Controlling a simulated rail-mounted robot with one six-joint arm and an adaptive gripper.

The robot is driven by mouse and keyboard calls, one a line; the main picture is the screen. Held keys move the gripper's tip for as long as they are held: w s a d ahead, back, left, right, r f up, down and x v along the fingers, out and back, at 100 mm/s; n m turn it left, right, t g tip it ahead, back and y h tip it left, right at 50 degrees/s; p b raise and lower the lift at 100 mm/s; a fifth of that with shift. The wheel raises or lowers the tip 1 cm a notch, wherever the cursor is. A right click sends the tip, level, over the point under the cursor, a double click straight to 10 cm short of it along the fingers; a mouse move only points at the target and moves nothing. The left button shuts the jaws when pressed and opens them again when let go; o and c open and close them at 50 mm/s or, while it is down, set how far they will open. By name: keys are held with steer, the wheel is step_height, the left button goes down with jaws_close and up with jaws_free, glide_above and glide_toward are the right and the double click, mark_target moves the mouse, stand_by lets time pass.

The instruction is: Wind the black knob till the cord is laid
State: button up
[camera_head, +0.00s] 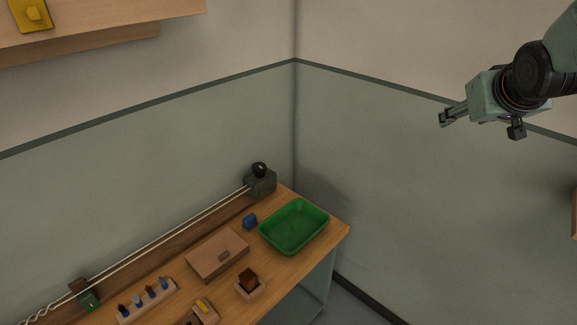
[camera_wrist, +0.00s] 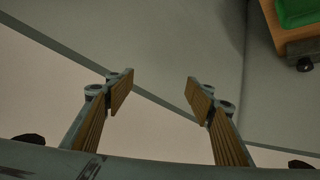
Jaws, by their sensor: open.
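The black knob (camera_head: 259,169) sits on top of a dark grey block (camera_head: 262,183) at the back right end of the bench. A pale double cord (camera_head: 165,238) runs from this block down to the left along the back of the bench. It looks twisted at the lower left, near a small green part (camera_head: 89,300). My gripper (camera_head: 443,119) is high at the right, well away from the knob. In the wrist view my gripper (camera_wrist: 160,85) is open, with nothing between its two fingers. The knob does not show clearly in the wrist view.
A green tray (camera_head: 324,217) stands at the bench's right end, with a small blue object (camera_head: 250,221) beside it. A flat wooden box (camera_head: 200,262), a dark brown block (camera_head: 248,277) in a holder and a rack (camera_head: 130,315) of several small pieces stand further front. A wooden shelf (camera_head: 120,14) hangs upper left.

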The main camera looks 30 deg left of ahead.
steer(key=w+a+f+n+y, duration=0.25)
steer(key=a+f, duration=0.35)
steer(key=a, duration=0.5)
steer(key=w+a+f+n+y, duration=0.15)
steer(key=w+a+f, duration=0.3)
steer(key=a, duration=0.55)
steer(key=w+a+f+n+y, duration=0.1)
steer(key=w+a+f+y, duration=0.2)
steer(key=a+f, duration=0.6)
steer(key=n+g+y, duration=0.4)
steer(key=g+y, duration=0.2)
steer(key=y, duration=0.1)
glide_toward(258, 165)
steer(key=w+v, duration=0.1)
steer(key=v, duration=0.3)
steer(key=shift+s+f+p, duration=0.3)
steer(key=shift+f+p, duration=0.15)
steer(key=shift+a, duration=0.2)
steer(key=shift+r+x, duration=0.1)
steer(key=shift+x, duration=3.25)
steer(key=shift+r+x, duration=0.15)
steer(key=shift+x, duration=3.25)
steer(key=shift+c, duration=0.7)
steer(key=c, duration=0.7)
